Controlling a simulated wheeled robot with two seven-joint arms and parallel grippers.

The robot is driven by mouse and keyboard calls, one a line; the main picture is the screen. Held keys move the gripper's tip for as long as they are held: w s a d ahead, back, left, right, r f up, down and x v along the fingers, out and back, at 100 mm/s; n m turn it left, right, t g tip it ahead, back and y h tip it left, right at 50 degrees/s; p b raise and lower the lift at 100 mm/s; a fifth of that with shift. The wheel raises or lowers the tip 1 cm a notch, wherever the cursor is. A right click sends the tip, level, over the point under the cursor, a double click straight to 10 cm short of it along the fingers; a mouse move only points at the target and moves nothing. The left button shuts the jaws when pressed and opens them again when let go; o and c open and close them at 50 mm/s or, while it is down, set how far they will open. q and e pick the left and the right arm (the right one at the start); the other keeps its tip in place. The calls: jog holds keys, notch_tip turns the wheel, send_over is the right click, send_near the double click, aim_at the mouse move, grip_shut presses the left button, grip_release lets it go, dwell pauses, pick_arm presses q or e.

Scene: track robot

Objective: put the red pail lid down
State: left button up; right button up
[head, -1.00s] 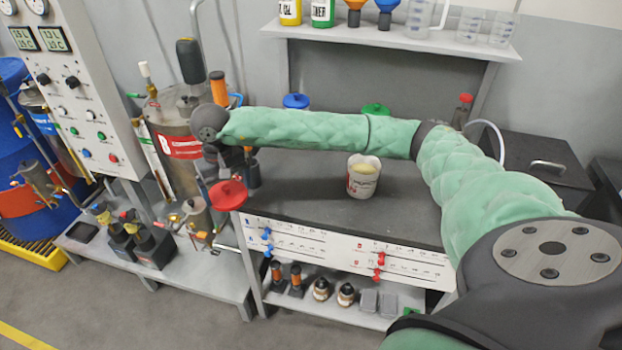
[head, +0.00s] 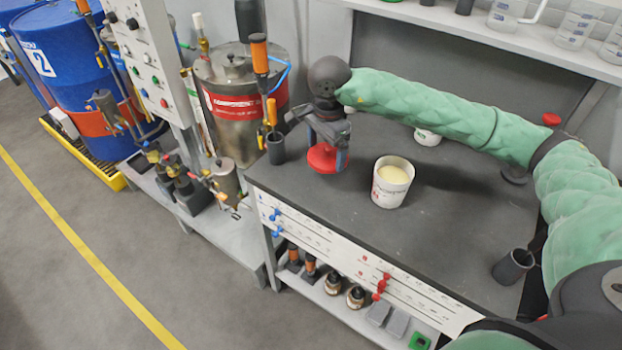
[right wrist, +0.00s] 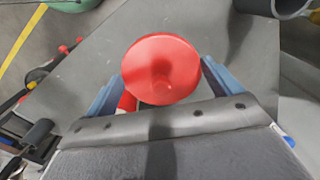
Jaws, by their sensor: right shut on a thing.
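The red pail lid (head: 326,158) is a flat red disc at the left end of the dark bench top (head: 440,225). It is at or just above the surface; I cannot tell whether it touches. My right gripper (head: 328,142) points down and is shut on the lid. In the right wrist view the lid (right wrist: 160,72) shows between the two blue fingers. The open white pail (head: 391,184), with pale yellow contents, stands upright to the right of the lid, apart from it. My left gripper is not in view.
A dark cup (head: 276,148) with an orange-handled tool stands close left of the lid. A steel drum (head: 240,95) with a red band is behind it. Another dark cup (head: 512,267) is at the bench's right. The bench front between pail and that cup is clear.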

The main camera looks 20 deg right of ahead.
jog(key=m, duration=0.2)
jog(key=s+m+b, duration=0.1)
jog(key=m, duration=0.2)
jog(key=s+d+m, duration=0.1)
jog(key=m, duration=0.2)
jog(key=shift+s, duration=0.2)
pick_arm(q)
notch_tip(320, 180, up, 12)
jog(key=b, duration=0.2)
pick_arm(e)
jog(key=m, duration=0.3)
jog(key=s+m, duration=0.1)
jog(key=m, duration=0.3)
jog(key=s+m, duration=0.1)
jog(key=m, duration=0.2)
jog(key=shift+s+d+r+m+p, duration=0.1)
jog(key=shift+d+r+m+p, duration=0.05)
jog(key=shift+d+m+p, duration=0.25)
jog(key=p, duration=0.4)
send_over(309, 175)
notch_tip(309, 175, down, 6)
jog(key=shift+s+f, duration=0.1)
jog(key=shift+f, duration=0.15)
jog(key=shift+f+p, duration=0.95)
jog(key=shift+f, duration=1.2)
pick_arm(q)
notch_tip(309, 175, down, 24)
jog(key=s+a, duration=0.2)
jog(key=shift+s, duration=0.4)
